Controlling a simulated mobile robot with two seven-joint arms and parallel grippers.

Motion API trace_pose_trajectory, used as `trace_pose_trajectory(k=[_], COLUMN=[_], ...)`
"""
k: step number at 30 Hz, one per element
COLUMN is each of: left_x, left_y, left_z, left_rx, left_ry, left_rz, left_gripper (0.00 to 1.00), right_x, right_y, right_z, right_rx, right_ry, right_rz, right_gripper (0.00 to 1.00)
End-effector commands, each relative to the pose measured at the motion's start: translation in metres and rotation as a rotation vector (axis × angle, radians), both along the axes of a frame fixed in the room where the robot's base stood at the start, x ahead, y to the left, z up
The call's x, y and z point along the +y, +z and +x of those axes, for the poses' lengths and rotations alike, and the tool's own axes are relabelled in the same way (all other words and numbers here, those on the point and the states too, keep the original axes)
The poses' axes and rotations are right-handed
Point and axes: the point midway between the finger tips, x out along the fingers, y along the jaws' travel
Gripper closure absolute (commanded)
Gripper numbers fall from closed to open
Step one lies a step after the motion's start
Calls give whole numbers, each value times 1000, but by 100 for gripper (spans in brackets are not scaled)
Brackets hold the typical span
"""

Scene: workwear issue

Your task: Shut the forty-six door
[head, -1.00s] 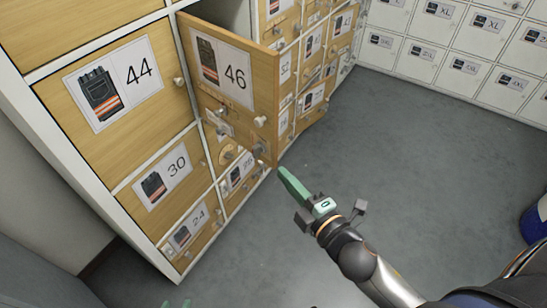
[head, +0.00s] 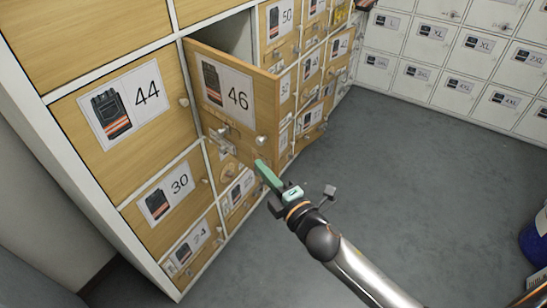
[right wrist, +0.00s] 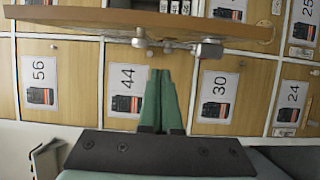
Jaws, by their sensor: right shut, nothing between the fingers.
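The wooden door marked 46 (head: 226,90) stands swung open from the locker front. Its left edge is by the door marked 44 and its free edge points out to the right. It has a round knob (head: 261,140) near that free edge. My right gripper (head: 259,163) has its green fingers shut and empty, close to the door's lower free corner. I cannot tell whether they touch. In the right wrist view the green fingers (right wrist: 158,97) point toward the locker fronts, and the door's edge (right wrist: 140,21) crosses above them. My left gripper is not in view.
The closed doors 44 (head: 115,100) and 30 (head: 165,197) lie left of the open door. More small numbered doors stand behind it. White lockers (head: 450,65) line the back. The grey floor (head: 410,170) is clear; a blue object (head: 535,240) stands at the right edge.

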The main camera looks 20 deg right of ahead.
Motion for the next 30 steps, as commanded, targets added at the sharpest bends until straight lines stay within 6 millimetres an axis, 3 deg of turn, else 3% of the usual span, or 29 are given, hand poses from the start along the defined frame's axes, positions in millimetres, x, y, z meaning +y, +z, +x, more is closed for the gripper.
trace_pose_trajectory(k=[2, 9, 30], left_x=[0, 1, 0], left_y=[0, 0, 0], left_z=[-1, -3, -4], left_rx=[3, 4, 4], left_ry=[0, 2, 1], left_rz=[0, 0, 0], left_gripper=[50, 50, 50], right_x=[-2, -29, -43], right_y=[1, 0, -1], right_z=[12, 23, 29], right_rx=[-2, 1, 0], right_ry=[-1, 0, 24], right_rz=[-4, -2, -4], right_gripper=[100, 100, 100])
